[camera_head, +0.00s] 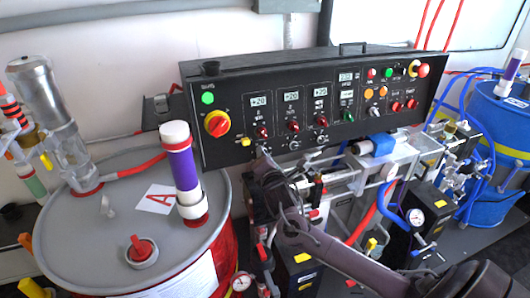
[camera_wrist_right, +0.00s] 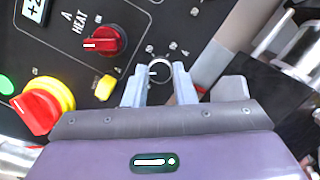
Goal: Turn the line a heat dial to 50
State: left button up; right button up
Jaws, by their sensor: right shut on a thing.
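The line A heat dial is the small dark dial with a pale ring (camera_wrist_right: 158,70) in the right wrist view. Tiny white scale marks surround it, too small to read. My right gripper (camera_wrist_right: 159,82) is shut on it, one finger on each side. In the head view, my right gripper (camera_head: 265,165) reaches the panel below the first red knob (camera_head: 262,132) and partly hides the dial. The red knob beside the "A HEAT" label also shows in the wrist view (camera_wrist_right: 102,40). The display above it (camera_head: 259,101) appears to read +20. My left gripper is not in view.
A red and yellow main switch (camera_head: 217,123) and a yellow tag (camera_head: 246,142) sit left of the dial on the black panel (camera_head: 228,155). More red knobs (camera_head: 293,126) lie to its right. A drum (camera_head: 105,245) stands at the left; hoses and a gauge (camera_head: 416,217) are at the right.

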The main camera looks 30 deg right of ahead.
jog(key=shift+r+m+g+y+p, duration=0.15)
jog(key=shift+m+g+p, duration=0.4)
jog(key=shift+m+p, duration=1.95)
jog(key=shift+r+m+g+y+p, duration=0.15)
jog(key=shift+m+g+p, duration=0.7)
jog(key=shift+m, duration=3.05)
jog(key=shift+f+p, duration=0.15)
jog(key=shift+p, duration=0.15)
jog(key=shift+t, duration=0.3)
jog(key=o, duration=1)
